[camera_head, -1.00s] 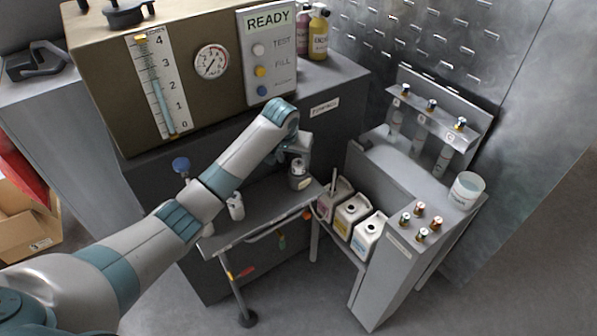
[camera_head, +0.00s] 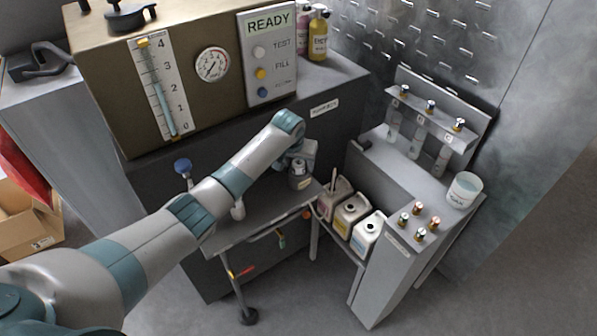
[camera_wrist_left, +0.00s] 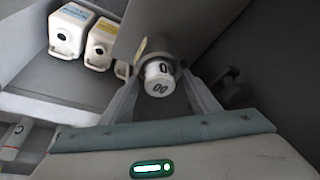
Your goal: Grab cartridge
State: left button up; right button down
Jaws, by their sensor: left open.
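A dark grey cylinder with a pale top (camera_head: 299,181), which looks like the cartridge, stands on the small grey shelf (camera_head: 262,213) below the machine. In the left wrist view its white end with dark marks (camera_wrist_left: 159,84) faces me between my fingers. My left gripper (camera_wrist_left: 160,72) is open, with one finger on each side of the cylinder; I cannot tell whether they touch it. In the head view the left gripper (camera_head: 302,157) is just above and behind the cylinder, its fingers mostly hidden. My right gripper is not in view.
White jugs (camera_head: 351,215) stand right of the shelf. A grey rack (camera_head: 440,130) holds several tubes; a white cup (camera_head: 465,189) stands at its right. The machine (camera_head: 190,70) with a READY panel (camera_head: 268,55) rises behind my arm. Floor at front right is clear.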

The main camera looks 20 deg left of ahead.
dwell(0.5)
pick_arm(q)
jog(key=c, duration=1.2)
jog(key=shift+o, duration=0.2)
notch_tip(320, 180, up, 9)
jog(key=shift+r+b, duration=0.1)
jog(key=shift+b, duration=1.05)
jog(key=shift+r, duration=0.4)
